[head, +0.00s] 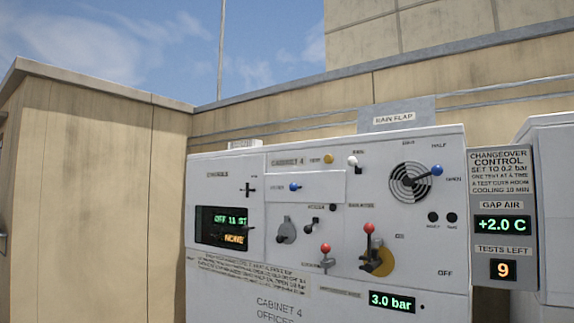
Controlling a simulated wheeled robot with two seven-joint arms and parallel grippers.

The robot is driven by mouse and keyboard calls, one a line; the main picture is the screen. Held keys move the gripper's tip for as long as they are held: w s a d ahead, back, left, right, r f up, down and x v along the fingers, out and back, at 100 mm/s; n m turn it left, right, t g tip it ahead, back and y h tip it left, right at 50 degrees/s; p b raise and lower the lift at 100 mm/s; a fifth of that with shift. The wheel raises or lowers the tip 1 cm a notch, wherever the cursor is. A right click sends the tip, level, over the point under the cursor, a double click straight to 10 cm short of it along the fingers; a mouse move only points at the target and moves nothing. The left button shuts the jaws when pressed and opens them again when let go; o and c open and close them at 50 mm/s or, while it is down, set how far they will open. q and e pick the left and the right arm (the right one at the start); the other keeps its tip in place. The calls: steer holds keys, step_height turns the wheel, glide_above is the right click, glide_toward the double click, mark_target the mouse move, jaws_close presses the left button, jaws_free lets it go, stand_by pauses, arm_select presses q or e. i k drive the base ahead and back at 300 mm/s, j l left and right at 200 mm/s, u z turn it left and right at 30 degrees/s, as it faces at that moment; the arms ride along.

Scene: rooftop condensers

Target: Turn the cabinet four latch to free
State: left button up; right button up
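Cabinet four (230,175) is a pale grey panel box, marked CABINET 4. On its front, a small red-knobbed lever (326,250) points up beside small print that may read LOCKED. A grey rotary handle (285,233) is to its left, and a small dark lever (311,225) sits below a label like ACCESS. A larger red-knobbed lever (368,240) stands upright on a yellow disc, between ON and OFF marks. I cannot tell for certain which of these is the latch. Neither of my grippers is in view.
A blue-knobbed lever (432,171) beside a round vent points toward OPEN. Another blue knob (294,187) is on a pale plate. Displays show 3.0 bar (392,301) and, on the changeover control panel (503,180), +2.0 C and 9. Tan walls (95,200) stand behind and left.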

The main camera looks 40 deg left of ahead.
mark_target(248, 189)
steer(key=u, duration=1.3)
steer(key=k+j, duration=0.05)
